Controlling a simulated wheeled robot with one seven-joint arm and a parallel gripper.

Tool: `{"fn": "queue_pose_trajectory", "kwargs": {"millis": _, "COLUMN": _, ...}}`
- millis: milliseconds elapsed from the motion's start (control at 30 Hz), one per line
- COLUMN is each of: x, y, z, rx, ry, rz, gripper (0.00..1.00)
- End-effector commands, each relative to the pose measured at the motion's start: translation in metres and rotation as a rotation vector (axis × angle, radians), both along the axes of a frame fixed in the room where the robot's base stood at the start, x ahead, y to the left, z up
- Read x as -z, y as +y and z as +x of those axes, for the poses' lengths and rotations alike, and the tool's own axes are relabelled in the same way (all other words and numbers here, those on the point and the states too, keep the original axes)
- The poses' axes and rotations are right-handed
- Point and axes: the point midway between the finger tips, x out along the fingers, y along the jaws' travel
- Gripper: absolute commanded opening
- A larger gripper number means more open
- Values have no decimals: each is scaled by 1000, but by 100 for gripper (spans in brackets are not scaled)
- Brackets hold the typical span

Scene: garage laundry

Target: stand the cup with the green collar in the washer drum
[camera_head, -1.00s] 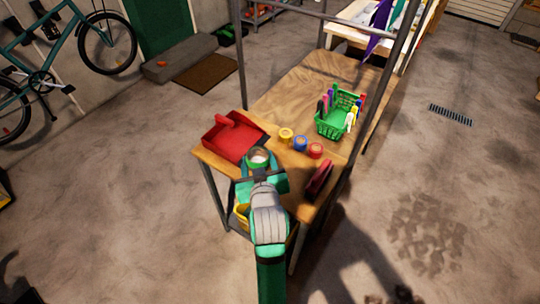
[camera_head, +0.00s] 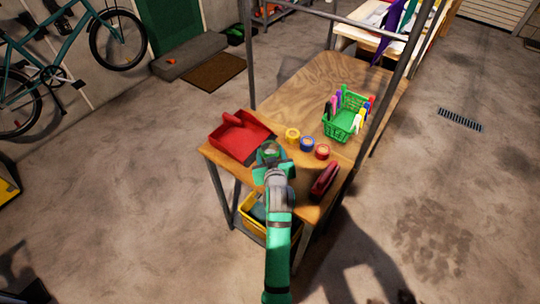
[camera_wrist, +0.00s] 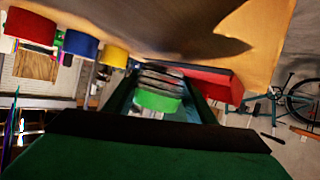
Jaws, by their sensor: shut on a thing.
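My gripper (camera_head: 268,149) is at the near end of the wooden workbench (camera_head: 310,85), beside the red dustpan. It is shut on the cup with the green collar (camera_wrist: 158,98), which sits between the fingers in the wrist view. The cup's body looks clear or metallic with dark rings, and its collar is bright green. In the head view only a small part of the cup (camera_head: 269,148) shows at the gripper. I cannot tell whether the cup touches the bench. The washer drum is not in view.
The red dustpan (camera_head: 240,137) lies left of the gripper. Yellow, blue (camera_head: 307,143) and red tape rolls stand to the right, with a green basket (camera_head: 345,116) behind. A red object (camera_head: 325,181) lies near the right edge. Metal posts frame the bench.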

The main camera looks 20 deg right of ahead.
Motion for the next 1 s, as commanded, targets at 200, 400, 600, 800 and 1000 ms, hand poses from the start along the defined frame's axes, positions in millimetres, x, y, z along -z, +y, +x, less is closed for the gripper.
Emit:
{"fn": "queue_pose_trajectory", "kwargs": {"millis": 200, "x": 14, "y": 0, "z": 0, "rx": 1, "ry": -2, "rz": -1, "gripper": 29}}
{"fn": "queue_pose_trajectory", "kwargs": {"millis": 400, "x": 15, "y": -1, "z": 0, "rx": 1, "ry": -1, "rz": 0, "gripper": 29}}
{"fn": "queue_pose_trajectory", "kwargs": {"millis": 600, "x": 17, "y": -1, "z": 0, "rx": 1, "ry": -1, "rz": 0, "gripper": 69}}
{"fn": "queue_pose_trajectory", "kwargs": {"millis": 800, "x": 17, "y": 1, "z": 0, "rx": -1, "ry": 0, "rz": 0, "gripper": 69}}
{"fn": "queue_pose_trajectory", "kwargs": {"millis": 1000, "x": 12, "y": 4, "z": -7, "rx": -3, "ry": 0, "rz": 0, "gripper": 69}}
